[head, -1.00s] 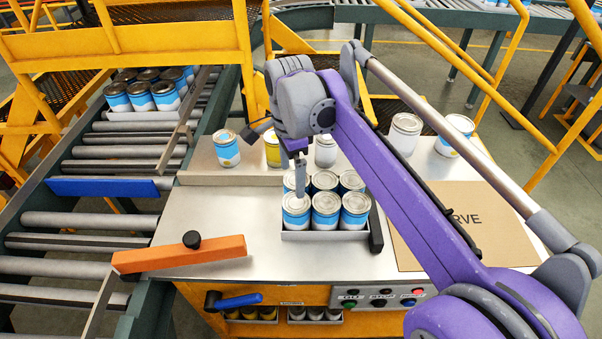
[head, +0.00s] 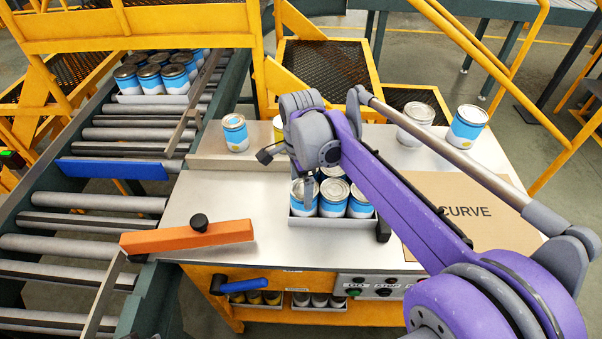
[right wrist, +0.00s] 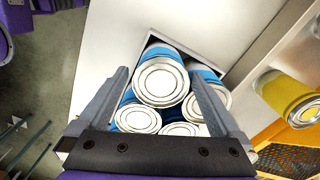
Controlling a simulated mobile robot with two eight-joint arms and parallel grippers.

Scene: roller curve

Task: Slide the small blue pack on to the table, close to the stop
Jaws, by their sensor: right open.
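A small pack of blue-and-white cans in a shallow grey tray (head: 330,222) stands on the steel table (head: 215,205). Its front row of cans (head: 334,197) shows clearly; my right arm hides part of the back. A dark upright piece (head: 383,230) stands at the tray's right end; I cannot tell whether it is the stop or touches the tray. My right gripper (head: 306,193) is over the pack's left part, fingers pointing down. In the right wrist view my open gripper (right wrist: 160,85) has cans (right wrist: 160,82) between and below its fingers. My left gripper is out of view.
Another blue pack (head: 158,82) sits on the roller conveyor (head: 110,200) at the left. An orange bar (head: 187,237) crosses the table's front left. Loose cans (head: 235,133) stand along the back. A brown board (head: 465,210) lies at the right.

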